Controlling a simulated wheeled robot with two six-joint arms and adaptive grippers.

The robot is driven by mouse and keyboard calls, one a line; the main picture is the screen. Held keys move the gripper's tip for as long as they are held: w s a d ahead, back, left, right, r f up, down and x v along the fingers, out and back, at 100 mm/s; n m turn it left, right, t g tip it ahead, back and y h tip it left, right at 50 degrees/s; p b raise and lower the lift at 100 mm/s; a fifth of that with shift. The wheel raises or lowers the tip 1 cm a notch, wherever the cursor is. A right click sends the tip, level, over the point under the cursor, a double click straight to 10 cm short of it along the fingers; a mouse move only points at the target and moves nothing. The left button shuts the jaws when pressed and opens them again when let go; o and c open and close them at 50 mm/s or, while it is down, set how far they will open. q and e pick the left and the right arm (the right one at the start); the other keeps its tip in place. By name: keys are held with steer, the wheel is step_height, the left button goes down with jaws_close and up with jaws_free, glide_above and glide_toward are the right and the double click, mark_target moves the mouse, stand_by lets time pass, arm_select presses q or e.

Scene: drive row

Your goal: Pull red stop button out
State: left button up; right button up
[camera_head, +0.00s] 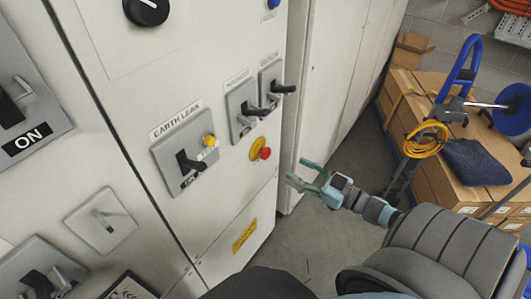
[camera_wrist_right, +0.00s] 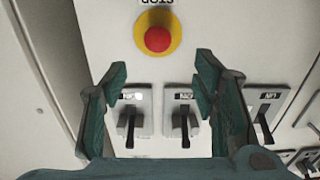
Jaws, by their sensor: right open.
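The red stop button (camera_head: 264,153) is a round red knob on a yellow ring (camera_head: 257,146), mounted on the white cabinet front. In the right wrist view the red stop button (camera_wrist_right: 158,39) sits at the top centre, beyond the gap between the fingertips. My right gripper (camera_head: 301,172) is open and empty, to the right of the button and apart from it. In the right wrist view its two green fingers (camera_wrist_right: 161,78) are spread wide with nothing between them. My left gripper is not in view.
Black-handled switches (camera_head: 243,110) sit above the button, and an EARTH LEAK switch (camera_head: 186,158) is to its left. A yellow label (camera_head: 244,236) is lower down. Floor between is clear.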

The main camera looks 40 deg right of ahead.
mark_target(269, 155)
steer(key=shift+b+x, duration=5.55)
steer(key=shift+x, duration=0.65)
steer(key=shift+w+d+f, duration=0.1)
steer(key=shift+d+f, duration=0.05)
steer(key=shift+f, duration=0.05)
steer(key=shift+c, duration=0.4)
